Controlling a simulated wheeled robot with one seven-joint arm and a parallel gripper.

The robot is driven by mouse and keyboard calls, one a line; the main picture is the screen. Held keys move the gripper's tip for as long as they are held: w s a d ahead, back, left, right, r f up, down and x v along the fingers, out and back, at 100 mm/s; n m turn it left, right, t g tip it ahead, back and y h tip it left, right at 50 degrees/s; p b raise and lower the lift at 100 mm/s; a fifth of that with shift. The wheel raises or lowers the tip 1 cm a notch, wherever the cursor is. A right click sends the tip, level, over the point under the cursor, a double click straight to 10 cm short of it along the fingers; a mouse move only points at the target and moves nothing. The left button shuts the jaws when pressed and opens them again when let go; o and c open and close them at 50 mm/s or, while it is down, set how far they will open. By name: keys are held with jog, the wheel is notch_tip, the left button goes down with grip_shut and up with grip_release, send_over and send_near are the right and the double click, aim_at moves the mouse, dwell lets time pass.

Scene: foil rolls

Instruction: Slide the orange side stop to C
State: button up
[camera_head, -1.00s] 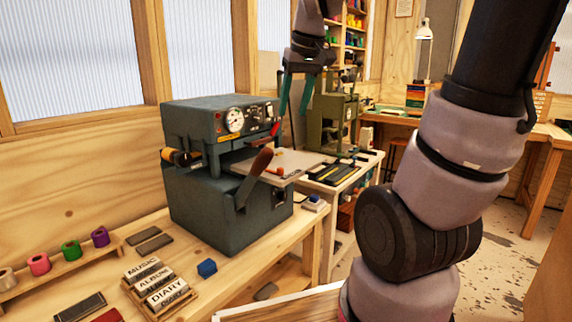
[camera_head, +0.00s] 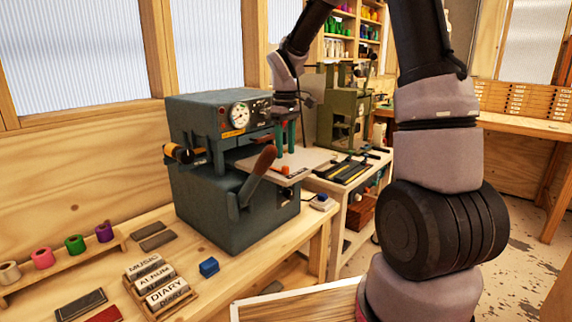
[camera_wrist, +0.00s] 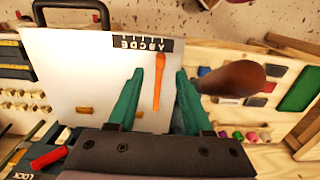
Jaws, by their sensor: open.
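In the wrist view the orange side stop (camera_wrist: 157,88) is a narrow bar on the pale plate (camera_wrist: 70,65) of the grey press. Its upper end is beside the A end of the black lettered scale (camera_wrist: 127,42), whose letters appear upside down; C is further left. My gripper (camera_wrist: 159,72) is open, with one green fingertip on each side of the bar and gaps showing. Contact with the plate cannot be told. In the head view my gripper (camera_head: 286,152) points down over the plate (camera_head: 300,158), just above a small orange part (camera_head: 285,169).
The press (camera_head: 215,190) stands left of my gripper. Its brown-knobbed lever (camera_head: 264,160) rises close by; the knob (camera_wrist: 232,78) is right of my right finger in the wrist view. A smaller orange block (camera_wrist: 83,110) sits left on the plate. A green machine (camera_head: 345,120) stands behind.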

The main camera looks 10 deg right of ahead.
aim_at(285, 166)
notch_tip(285, 166, down, 5)
jog(key=shift+f, duration=0.15)
grip_shut()
dwell(1.5)
